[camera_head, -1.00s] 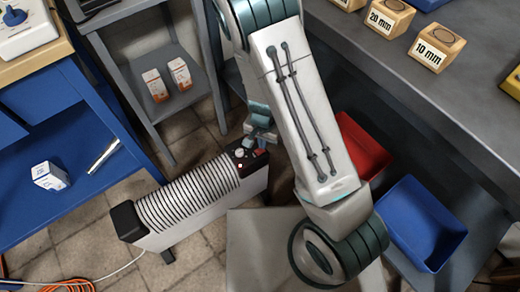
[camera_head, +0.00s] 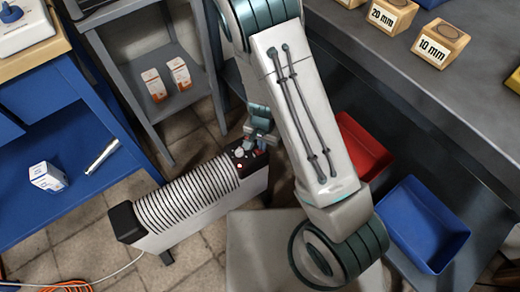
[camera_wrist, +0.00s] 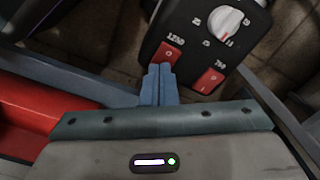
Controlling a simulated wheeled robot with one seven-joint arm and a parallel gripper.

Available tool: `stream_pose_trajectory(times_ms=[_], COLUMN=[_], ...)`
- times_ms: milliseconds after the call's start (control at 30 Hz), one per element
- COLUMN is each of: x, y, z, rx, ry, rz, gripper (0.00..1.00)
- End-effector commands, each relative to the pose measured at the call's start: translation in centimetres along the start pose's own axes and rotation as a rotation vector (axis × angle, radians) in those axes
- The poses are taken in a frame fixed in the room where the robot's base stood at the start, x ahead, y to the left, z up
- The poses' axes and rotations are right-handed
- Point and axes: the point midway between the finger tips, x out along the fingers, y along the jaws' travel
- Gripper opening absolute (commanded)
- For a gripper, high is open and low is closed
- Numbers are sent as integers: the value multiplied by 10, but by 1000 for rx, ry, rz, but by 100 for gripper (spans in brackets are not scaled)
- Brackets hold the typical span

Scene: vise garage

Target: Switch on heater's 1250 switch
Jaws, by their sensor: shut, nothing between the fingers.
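The heater (camera_head: 187,200) is a white ribbed radiator with black ends, standing on the tiled floor. Its black control panel (camera_wrist: 190,42) has a white dial (camera_wrist: 226,21) and two red switches. The 1250 switch (camera_wrist: 167,55), beside its "1250" label, is partly covered by my fingertips in the wrist view. The 750 switch (camera_wrist: 209,81) lies to the right of my fingers. My gripper (camera_wrist: 160,69) is shut and empty, its tips right at the 1250 switch's lower edge; I cannot tell whether they touch. In the head view my gripper (camera_head: 260,138) is over the panel.
A grey shelf (camera_head: 185,95) with two small boxes stands behind the heater. A blue shelf (camera_head: 60,205) is to the left. A red bin (camera_head: 364,150) and a blue bin (camera_head: 424,225) lie to the right, under the grey workbench (camera_head: 440,110). An orange cable (camera_head: 70,285) lies at lower left.

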Motion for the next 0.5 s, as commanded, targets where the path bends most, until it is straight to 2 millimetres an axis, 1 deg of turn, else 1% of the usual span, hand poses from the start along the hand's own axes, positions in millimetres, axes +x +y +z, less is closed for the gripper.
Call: stream_pose_trajectory(times_ms=[167, 500], x=[-11, -39], y=[0, 0], z=[0, 0], rx=[0, 0], ry=[-1, -1], rz=[0, 0], gripper=[0, 0])
